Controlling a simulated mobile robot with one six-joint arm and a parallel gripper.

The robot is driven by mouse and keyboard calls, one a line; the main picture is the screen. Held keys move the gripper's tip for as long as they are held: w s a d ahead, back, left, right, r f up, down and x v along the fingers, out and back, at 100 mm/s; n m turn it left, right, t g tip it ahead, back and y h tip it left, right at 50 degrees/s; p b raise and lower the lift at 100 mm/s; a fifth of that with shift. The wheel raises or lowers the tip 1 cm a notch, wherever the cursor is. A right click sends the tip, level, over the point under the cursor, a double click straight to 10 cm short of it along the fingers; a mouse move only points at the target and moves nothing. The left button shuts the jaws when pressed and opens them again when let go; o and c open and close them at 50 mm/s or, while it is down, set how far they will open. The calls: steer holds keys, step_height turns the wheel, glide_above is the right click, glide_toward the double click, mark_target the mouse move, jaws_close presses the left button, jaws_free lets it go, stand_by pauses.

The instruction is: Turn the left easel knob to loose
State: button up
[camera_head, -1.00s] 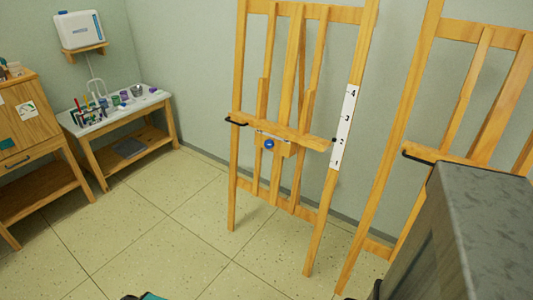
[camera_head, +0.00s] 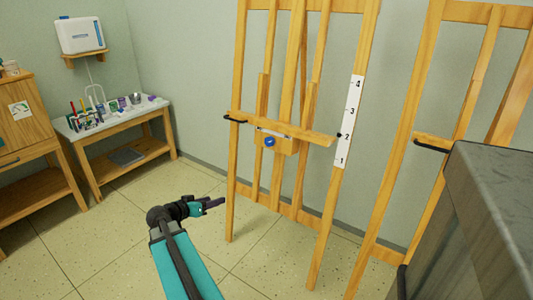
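The left easel (camera_head: 236,180) stands upright near the wall, a wooden frame with a crossbar ledge. Its blue knob (camera_head: 269,142) sits on a wooden block at the middle of the ledge. A white scale strip marked 1 to 4 (camera_head: 350,122) runs up its right leg. My gripper (camera_head: 222,203) is at the end of my teal arm, to the lower left of the knob and apart from it in the picture. It points right, toward the easel's left leg. It is small and seen from the side, so its finger opening cannot be made out.
A second easel (camera_head: 405,165) stands at the right, partly behind a dark grey cabinet-like block (camera_head: 485,200). A low wooden table (camera_head: 95,135) with cups and art tools is at the left, beside a wooden cabinet (camera_head: 18,110). The tiled floor between is clear.

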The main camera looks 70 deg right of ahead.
mark_target(268, 143)
steer(key=s+d+r+m+g+h+b, duration=0.1)
steer(key=s+d+r+m+h+b, duration=0.1)
steer(key=s+d+r, duration=0.2)
steer(key=s+d+r+m+g+h+b, duration=0.1)
steer(key=s+d+r, duration=0.4)
steer(key=r, duration=0.6)
steer(key=d+m+g+b, duration=0.1)
steer(key=m, duration=0.1)
steer(key=shift+s+d+m+h, duration=0.15)
steer(key=shift+d+m+h, duration=0.15)
steer(key=shift+d+h, duration=0.1)
steer(key=shift+b+x, duration=0.65)
steer(key=shift+x, duration=6.15)
steer(key=c, duration=1)
steer(key=shift+c, duration=0.2)
